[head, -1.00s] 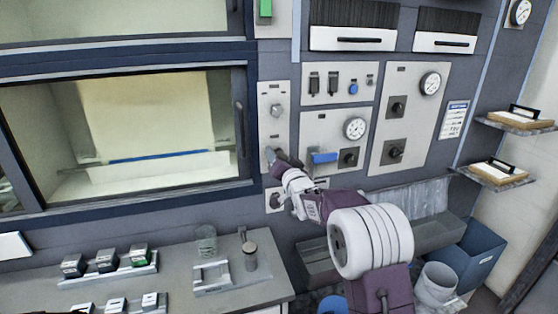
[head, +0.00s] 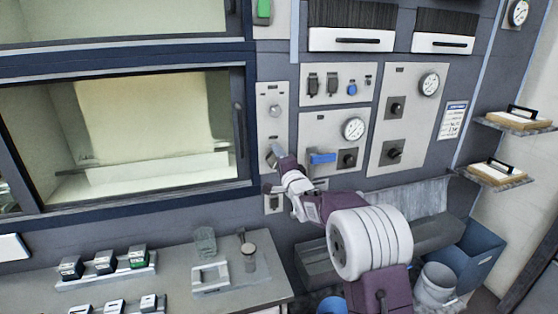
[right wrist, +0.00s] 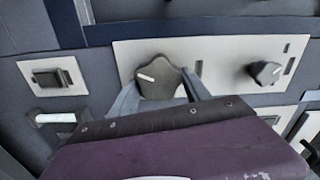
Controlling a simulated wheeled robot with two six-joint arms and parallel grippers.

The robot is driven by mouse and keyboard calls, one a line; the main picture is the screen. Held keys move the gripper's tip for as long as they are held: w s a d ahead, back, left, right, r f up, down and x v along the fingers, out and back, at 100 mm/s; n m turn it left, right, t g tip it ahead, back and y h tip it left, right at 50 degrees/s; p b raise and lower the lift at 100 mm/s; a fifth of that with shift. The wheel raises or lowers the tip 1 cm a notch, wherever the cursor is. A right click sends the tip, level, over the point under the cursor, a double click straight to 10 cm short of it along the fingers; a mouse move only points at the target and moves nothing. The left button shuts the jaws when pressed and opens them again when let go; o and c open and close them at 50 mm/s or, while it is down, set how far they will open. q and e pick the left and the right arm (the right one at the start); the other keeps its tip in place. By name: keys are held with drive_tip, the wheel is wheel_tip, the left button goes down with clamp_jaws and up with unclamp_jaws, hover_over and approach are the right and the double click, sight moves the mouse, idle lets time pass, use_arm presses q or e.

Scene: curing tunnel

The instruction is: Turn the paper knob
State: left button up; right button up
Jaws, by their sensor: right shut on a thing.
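A dark lobed knob (right wrist: 158,84) with a white pointer mark sits on a pale upright panel (head: 265,101), which also shows in the right wrist view (right wrist: 220,55). I cannot read a label on it. My right gripper (head: 274,155) is shut on this knob, its grey fingers on either side of it in the right wrist view (right wrist: 163,96). In the head view the fingers hide most of the knob. A second, smaller knob (right wrist: 265,72) is on the same panel, above the gripper in the head view (head: 274,111). My left gripper is not in view.
Left of the panel is a window (head: 150,110) with a pale sheet and a white bar (head: 150,168) inside. A blue handle (head: 322,158) and gauge panels are close on the right. A counter (head: 190,290) with small boxes and a glass jar (head: 205,240) lies below.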

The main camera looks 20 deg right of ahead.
drive_tip(key=shift+m, duration=0.4)
drive_tip(key=o, duration=1.2)
drive_tip(key=shift+c, duration=0.2)
drive_tip(key=shift+o, duration=1.2)
drive_tip(key=shift+w, duration=0.1)
drive_tip(key=s+b, duration=0.2)
drive_tip(key=s, duration=0.7)
